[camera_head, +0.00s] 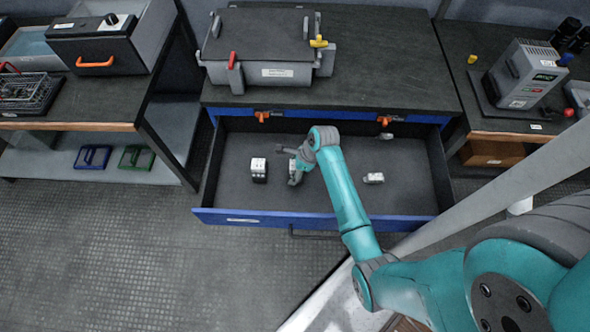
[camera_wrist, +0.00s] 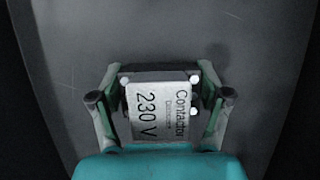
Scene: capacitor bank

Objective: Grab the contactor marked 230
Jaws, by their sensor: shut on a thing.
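The contactor marked 230 V (camera_wrist: 158,108) fills the space between my fingers in the wrist view. It is a dark block with a white label reading "Contactor 230 V". My gripper (camera_wrist: 155,100) is shut on it, one finger at each side. In the head view my gripper (camera_head: 294,170) is down in the open blue drawer (camera_head: 330,219), and my arm largely hides the held contactor there. Whether the contactor touches the drawer floor I cannot tell.
A white-and-black block (camera_head: 259,170) stands left of my gripper in the drawer. A small pale part (camera_head: 373,178) lies to the right, and another small part (camera_head: 386,136) lies at the back right. A grey box (camera_head: 265,50) stands on the worktop above. Drawer walls surround my gripper.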

